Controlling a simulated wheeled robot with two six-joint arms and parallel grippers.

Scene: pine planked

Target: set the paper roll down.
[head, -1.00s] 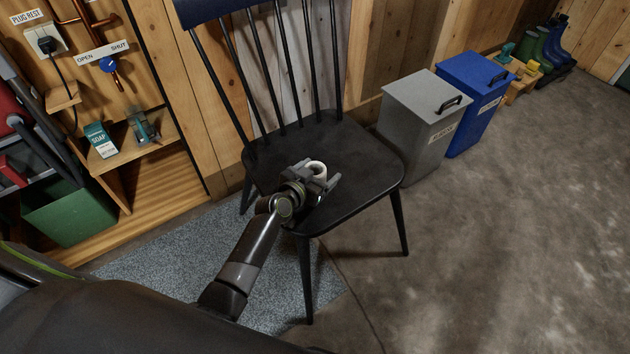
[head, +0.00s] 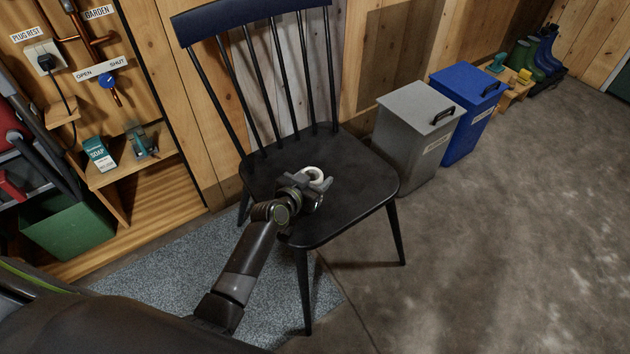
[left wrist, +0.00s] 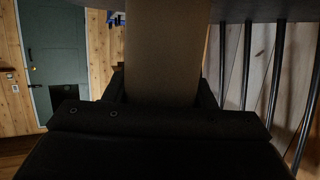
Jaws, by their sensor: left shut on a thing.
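The paper roll (head: 314,174) shows as a pale ring with a dark hollow, at the seat of a black spindle-back chair (head: 360,176). My left gripper (head: 319,184) is shut on the roll, over the front middle of the seat. Whether the roll touches the seat or hangs just above it I cannot tell. In the left wrist view the roll (left wrist: 163,50) is a broad brownish upright shape between the dark fingers, filling the middle. The chair's spindles (left wrist: 246,65) stand to its right there. My right gripper is not in view.
The chair back (head: 250,20) rises behind the seat. A grey lidded bin (head: 415,135) and a blue one (head: 468,110) stand right of the chair. A shelf with a soap box (head: 99,153) is at left. The concrete floor at right (head: 520,240) is clear.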

